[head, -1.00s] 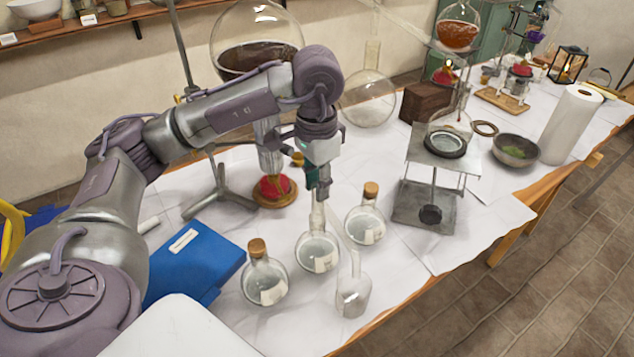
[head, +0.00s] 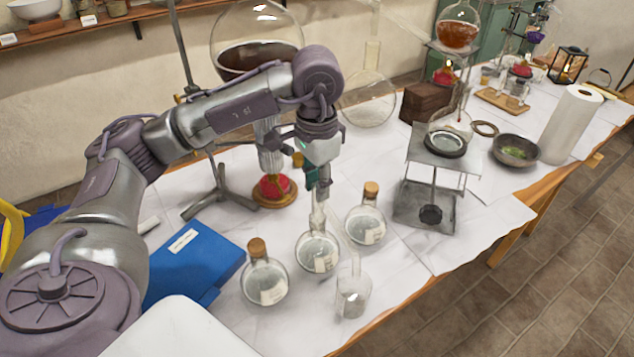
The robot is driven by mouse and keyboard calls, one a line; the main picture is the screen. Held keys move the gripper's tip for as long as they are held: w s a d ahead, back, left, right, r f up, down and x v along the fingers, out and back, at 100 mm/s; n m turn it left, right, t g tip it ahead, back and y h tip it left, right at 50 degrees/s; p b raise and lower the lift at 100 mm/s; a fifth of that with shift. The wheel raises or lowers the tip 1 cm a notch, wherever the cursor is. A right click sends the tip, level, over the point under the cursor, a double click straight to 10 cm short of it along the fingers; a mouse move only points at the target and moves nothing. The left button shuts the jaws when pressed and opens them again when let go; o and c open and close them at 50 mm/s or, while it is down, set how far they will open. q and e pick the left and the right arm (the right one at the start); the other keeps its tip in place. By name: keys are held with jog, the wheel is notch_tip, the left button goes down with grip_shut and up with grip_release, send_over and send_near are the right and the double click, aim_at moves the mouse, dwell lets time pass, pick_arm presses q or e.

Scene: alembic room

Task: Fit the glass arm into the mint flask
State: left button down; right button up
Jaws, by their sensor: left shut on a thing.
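My left gripper (head: 318,192) points down and is shut on a clear glass piece, which I take to be the glass arm (head: 317,212). Its transparent outline is hard to follow. Right below is a round clear flask (head: 318,252) with a pale label and no cork, likely the mint flask. The glass piece is in line with its neck, but I cannot tell whether it is seated inside. A clear glass vessel (head: 353,300) stands to the front right, with a thin upright glass tube above it. My right gripper is out of view.
Corked flasks stand close on both sides, one front left (head: 265,282) and one right (head: 366,226). A blue case (head: 190,262) lies left. A burner (head: 274,190) with a red top is behind, and a metal stand (head: 425,205) is right. The table's front edge is near.

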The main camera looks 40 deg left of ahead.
pick_arm(q)
jog(key=shift+f, duration=0.1)
jog(key=shift+c, duration=2.4)
grip_release()
jog(key=shift+r, duration=0.2)
notch_tip(320, 180, up, 7)
jog(key=p, duration=0.3)
jog(key=shift+f+p, duration=0.15)
jog(key=shift+p, duration=0.2)
